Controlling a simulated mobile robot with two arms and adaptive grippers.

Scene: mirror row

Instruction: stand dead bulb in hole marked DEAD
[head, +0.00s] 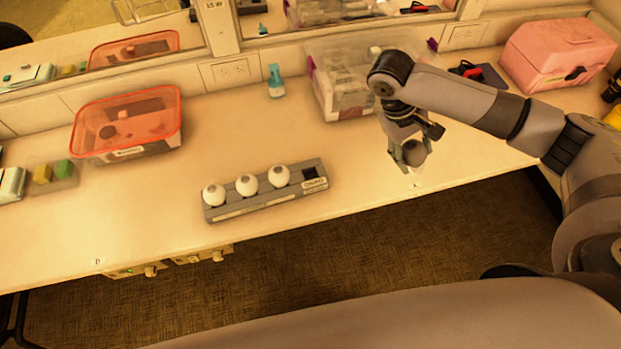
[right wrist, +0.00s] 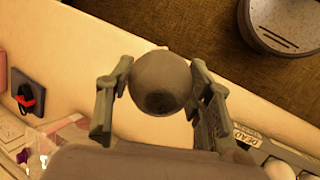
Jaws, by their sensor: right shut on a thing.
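My right gripper (head: 408,153) is shut on a dull grey bulb (right wrist: 162,80), which has a dark patch in the right wrist view. The gripper holds it over the counter, to the right of the rack. The long grey rack (head: 262,199) lies near the counter's front edge with three white bulbs (head: 247,185) standing in it. At its right end is a dark, empty hole (head: 309,172) beside a pale label. In the right wrist view the label reads DEAD (right wrist: 243,135), at the lower right, beyond a finger. My left gripper is not in view.
A clear bin (head: 340,100) stands behind the right gripper, a pink case (head: 558,55) at the far right. An orange-rimmed tub (head: 127,125) and a small teal bottle (head: 275,82) stand farther left. Mirrors line the back. The counter between rack and gripper is clear.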

